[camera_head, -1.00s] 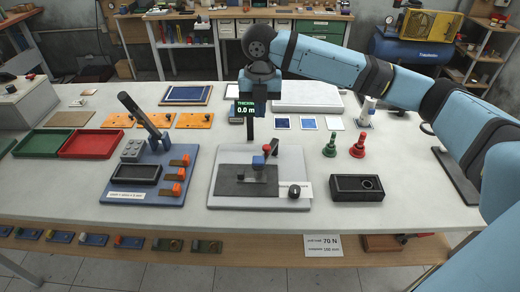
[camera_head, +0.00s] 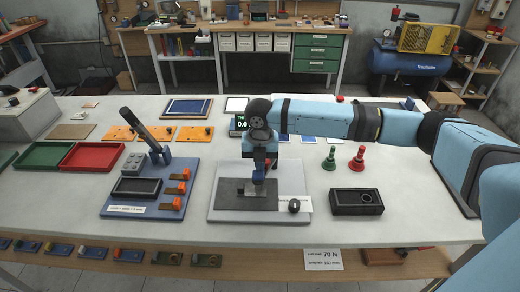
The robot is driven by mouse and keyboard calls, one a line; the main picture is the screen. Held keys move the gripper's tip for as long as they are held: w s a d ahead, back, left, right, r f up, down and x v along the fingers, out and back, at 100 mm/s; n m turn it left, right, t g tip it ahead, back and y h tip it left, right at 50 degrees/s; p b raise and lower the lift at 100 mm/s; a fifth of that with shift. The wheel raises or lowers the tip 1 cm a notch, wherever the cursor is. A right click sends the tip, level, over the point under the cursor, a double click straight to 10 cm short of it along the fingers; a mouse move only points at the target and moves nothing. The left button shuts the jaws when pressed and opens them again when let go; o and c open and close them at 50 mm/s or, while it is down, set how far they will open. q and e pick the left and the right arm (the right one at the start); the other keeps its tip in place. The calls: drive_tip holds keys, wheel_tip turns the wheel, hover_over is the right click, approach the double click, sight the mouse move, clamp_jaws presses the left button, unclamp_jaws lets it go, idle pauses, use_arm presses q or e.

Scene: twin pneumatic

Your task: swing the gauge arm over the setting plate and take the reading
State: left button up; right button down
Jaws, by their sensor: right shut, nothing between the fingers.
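The gauge fixture is a pale base plate (camera_head: 222,206) at the middle of the table, with a flat dark plate (camera_head: 232,198) on it. My right gripper (camera_head: 259,178) points down over the dark plate, shut and empty, at the gauge arm. The gripper and wrist hide most of the gauge arm and its red knob; a blue part (camera_head: 258,172) shows just at the fingertips. Whether they touch, I cannot tell. The thickness display (camera_head: 239,124) is partly covered by my wrist, so its reading is only partly legible. My left gripper is not in view.
A round dark knob (camera_head: 294,206) sits at the base's right. A blue fixture board (camera_head: 140,208) lies to the left. The table front is mostly clear.

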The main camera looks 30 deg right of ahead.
drive_tip(key=shift+f, duration=0.35)
